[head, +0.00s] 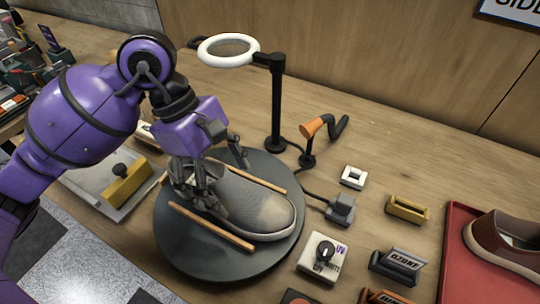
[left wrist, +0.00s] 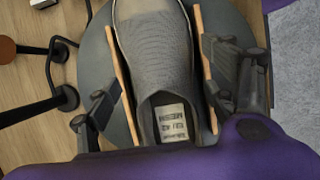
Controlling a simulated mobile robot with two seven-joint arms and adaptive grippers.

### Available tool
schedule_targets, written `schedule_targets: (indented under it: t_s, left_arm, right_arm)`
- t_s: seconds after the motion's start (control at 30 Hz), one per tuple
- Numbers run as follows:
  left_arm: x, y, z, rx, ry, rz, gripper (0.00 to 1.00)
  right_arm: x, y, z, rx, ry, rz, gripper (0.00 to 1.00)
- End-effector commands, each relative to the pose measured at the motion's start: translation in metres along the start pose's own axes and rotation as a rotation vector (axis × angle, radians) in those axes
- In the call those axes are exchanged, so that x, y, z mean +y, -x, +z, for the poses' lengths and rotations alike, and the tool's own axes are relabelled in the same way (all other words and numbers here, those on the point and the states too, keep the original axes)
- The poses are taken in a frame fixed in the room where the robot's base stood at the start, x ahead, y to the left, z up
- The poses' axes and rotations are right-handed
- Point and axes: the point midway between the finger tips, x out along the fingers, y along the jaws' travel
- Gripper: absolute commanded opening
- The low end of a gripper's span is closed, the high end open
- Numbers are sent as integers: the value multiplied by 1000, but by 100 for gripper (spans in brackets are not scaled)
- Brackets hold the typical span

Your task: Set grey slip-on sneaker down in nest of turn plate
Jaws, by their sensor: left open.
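The grey slip-on sneaker (head: 258,207) sits on the dark round turn plate (head: 180,245), between two wooden strips (head: 212,228) that form the nest. Its toe points to the lower right in the head view. My left gripper (head: 208,182) is open at the heel end, with a finger on each side of the shoe. In the left wrist view the sneaker (left wrist: 155,45) lies between the strips, its insole label showing, with the open fingers beside it. Whether the fingers touch the shoe cannot be told. My right gripper is not in view.
A white ring lamp (head: 228,50) on a black post (head: 277,105) stands behind the plate. A grey tray with a yellow-handled tool (head: 127,183) is at left. Several small tools, including a white timer box (head: 322,257), lie at right, beside a red tray (head: 457,265) with a brown shoe (head: 500,240).

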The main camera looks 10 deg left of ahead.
Motion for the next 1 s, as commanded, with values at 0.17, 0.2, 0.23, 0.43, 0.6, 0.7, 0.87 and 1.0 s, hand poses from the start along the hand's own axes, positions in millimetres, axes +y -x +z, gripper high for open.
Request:
schedule_targets:
  t_s: [0.17,0.2,0.23,0.43,0.6,0.7,0.87,1.0]
  left_arm:
    - [1,38,-1,4,3,5,77]
    - [1,47,-1,4,2,4,77]
    - [1,53,-1,4,2,4,77]
    - [1,91,-1,2,2,2,77]
    - [0,107,0,1,2,1,77]
    - [0,110,0,-1,1,-1,77]
    - [0,110,0,-1,1,-1,77]
    - [0,110,0,0,0,-1,86]
  right_arm:
    - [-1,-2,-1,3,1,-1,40]
    - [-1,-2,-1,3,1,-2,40]
    - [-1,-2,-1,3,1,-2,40]
    - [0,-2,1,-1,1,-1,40]
    - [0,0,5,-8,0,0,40]
    - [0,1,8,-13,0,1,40]
    - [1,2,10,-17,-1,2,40]
    - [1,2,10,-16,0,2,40]
